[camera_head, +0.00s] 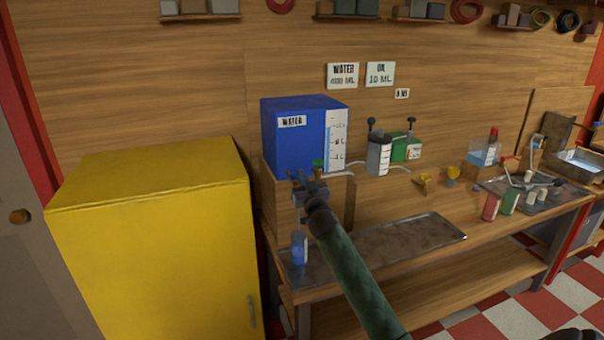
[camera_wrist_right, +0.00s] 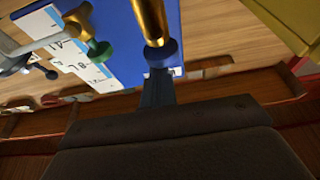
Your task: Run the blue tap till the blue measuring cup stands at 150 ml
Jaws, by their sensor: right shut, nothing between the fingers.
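The blue water tank (camera_head: 291,140) stands on the wooden bench with a white scale on its side. In the right wrist view, the brass tap (camera_wrist_right: 151,18) has a blue knob (camera_wrist_right: 160,54). My right gripper (camera_head: 306,186) is shut and empty at the tap; in the wrist view its fingertips (camera_wrist_right: 156,82) are close against the blue knob, and I cannot tell whether they touch. A thin pale line, apparently water, runs down to the blue measuring cup (camera_head: 299,249), which stands upright on the metal tray. Its level is too small to read. My left gripper is not in view.
A yellow cabinet (camera_head: 155,240) stands close at the left. A second tap with a green knob (camera_head: 318,164) is just beside. A grey container (camera_head: 378,157) and a green tank (camera_head: 404,147) stand to the right. The metal tray (camera_head: 410,240) is mostly clear.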

